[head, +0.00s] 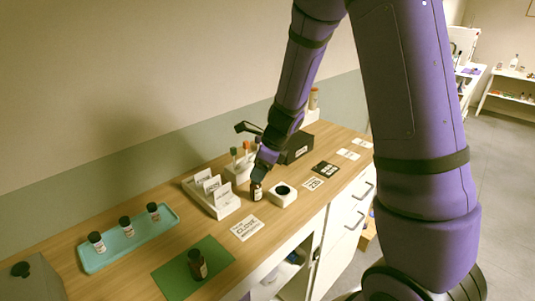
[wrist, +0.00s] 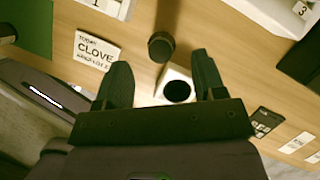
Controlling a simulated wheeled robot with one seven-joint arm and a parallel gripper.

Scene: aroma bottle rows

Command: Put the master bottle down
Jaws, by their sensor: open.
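A small dark bottle with a dark cap and a pale label, which I take as the master bottle (head: 256,191), stands upright on the wooden counter. Beside it is a white block with a round dark hole (head: 284,196). My gripper (head: 260,177) is just above the bottle. In the wrist view my gripper (wrist: 160,62) has its fingers spread, with nothing held between them. The bottle's dark cap (wrist: 161,46) shows just beyond the fingertips, and the white block (wrist: 150,92) lies partly between the fingers. The label is too small to read.
A CLOVE card (head: 246,228) lies in front. A green mat (head: 218,248) bears another dark bottle (head: 197,265). A teal tray (head: 125,245) holds three bottles. A white card rack (head: 220,209), a tester stand (head: 239,172) and a black box (head: 299,147) are close by.

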